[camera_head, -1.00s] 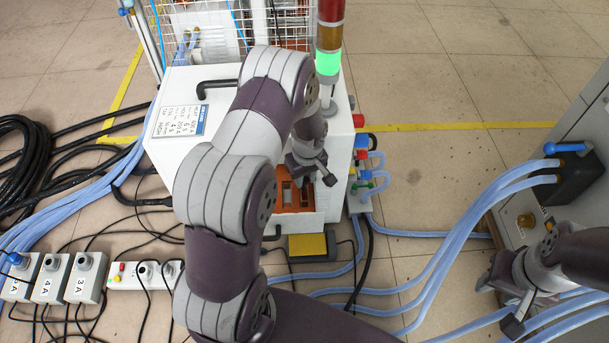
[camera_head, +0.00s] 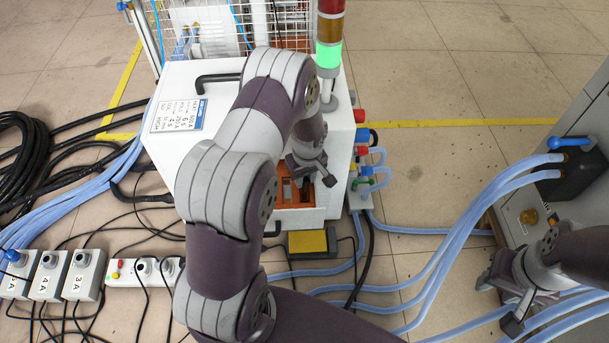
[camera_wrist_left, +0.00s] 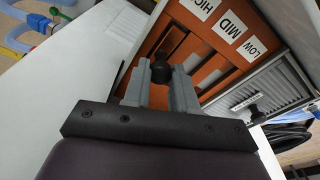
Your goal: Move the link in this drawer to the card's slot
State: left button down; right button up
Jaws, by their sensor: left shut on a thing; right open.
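My left gripper (camera_head: 303,179) reaches down over the open orange drawer (camera_head: 293,197) at the front of the white cabinet. In the left wrist view its fingers (camera_wrist_left: 161,80) are shut on the link's black knob (camera_wrist_left: 161,70). The link's lower part is hidden, so I cannot tell whether it is seated or lifted. Labels HIGH, MID and LOW (camera_wrist_left: 253,47) lie along the orange panel, with dark slots beside them. The card (camera_head: 179,116) lies on the cabinet top; its bottom line appears to read HIGH. My right gripper (camera_head: 503,302) is open and empty at right.
The white cabinet (camera_head: 225,90) carries a signal tower lit green (camera_head: 328,56). Blue hoses (camera_head: 440,255) run across the floor to the grey machine (camera_head: 520,222) at right. A yellow pedal (camera_head: 308,241) sits below the drawer. Switch boxes (camera_head: 85,275) and cables lie at left.

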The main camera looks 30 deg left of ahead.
dwell(0.3)
pick_arm(q)
jog(key=shift+c, duration=1.8)
grip_release()
notch_tip(320, 180, up, 7)
jog(key=p, duration=0.6)
